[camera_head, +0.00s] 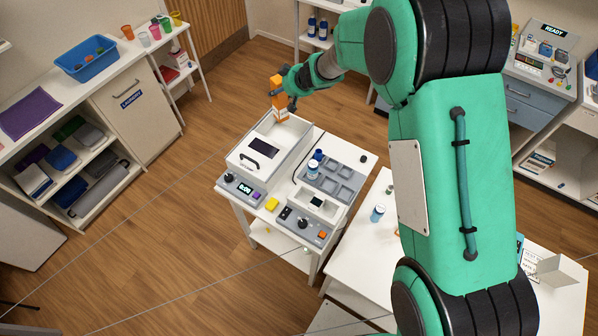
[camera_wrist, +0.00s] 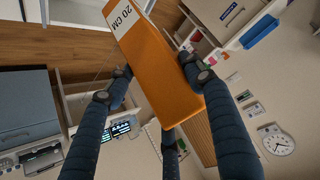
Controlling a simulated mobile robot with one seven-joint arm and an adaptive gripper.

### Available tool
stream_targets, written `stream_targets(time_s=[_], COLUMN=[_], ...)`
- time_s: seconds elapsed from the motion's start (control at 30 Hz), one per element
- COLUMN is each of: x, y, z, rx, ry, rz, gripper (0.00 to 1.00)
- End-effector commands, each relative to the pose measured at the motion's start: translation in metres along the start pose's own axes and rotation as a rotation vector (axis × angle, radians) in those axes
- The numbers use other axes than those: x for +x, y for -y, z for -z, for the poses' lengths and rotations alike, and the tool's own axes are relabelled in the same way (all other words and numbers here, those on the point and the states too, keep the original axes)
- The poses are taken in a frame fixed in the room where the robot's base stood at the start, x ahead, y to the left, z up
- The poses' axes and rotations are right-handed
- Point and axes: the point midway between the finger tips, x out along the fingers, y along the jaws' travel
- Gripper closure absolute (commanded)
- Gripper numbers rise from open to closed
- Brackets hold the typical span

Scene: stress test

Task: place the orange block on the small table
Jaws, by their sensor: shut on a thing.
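The orange block (camera_head: 279,108) is held upright above the back of a small white table (camera_head: 352,150), over the open box of a white device. My gripper (camera_head: 284,97) is shut on the block's upper part. In the wrist view the block (camera_wrist: 165,75) looks tilted, with a white "20 CM" label on one face. The dark fingers of my gripper (camera_wrist: 163,90) press around it. The block's lower end is apart from the table. A second white table (camera_head: 352,262) stands in front and to the right, partly hidden by my arm.
A counter with a blue bin (camera_head: 87,60) is at left. Floor is clear between.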

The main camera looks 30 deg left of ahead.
Motion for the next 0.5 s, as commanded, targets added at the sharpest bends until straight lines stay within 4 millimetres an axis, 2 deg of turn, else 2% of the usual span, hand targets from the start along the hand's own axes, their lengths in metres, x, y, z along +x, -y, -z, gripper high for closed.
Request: stream_targets(time_s=[0.03,0.2,0.5], x=[0.006,0.019,0.031], y=[-0.003,-0.004,-0.004], z=[-0.01,-0.024,-0.034], rx=[0.006,0.005,0.004], ry=[0.005,0.004,0.001], rz=[-0.002,-0.002,-0.003], gripper=[1.0,1.0,1.0])
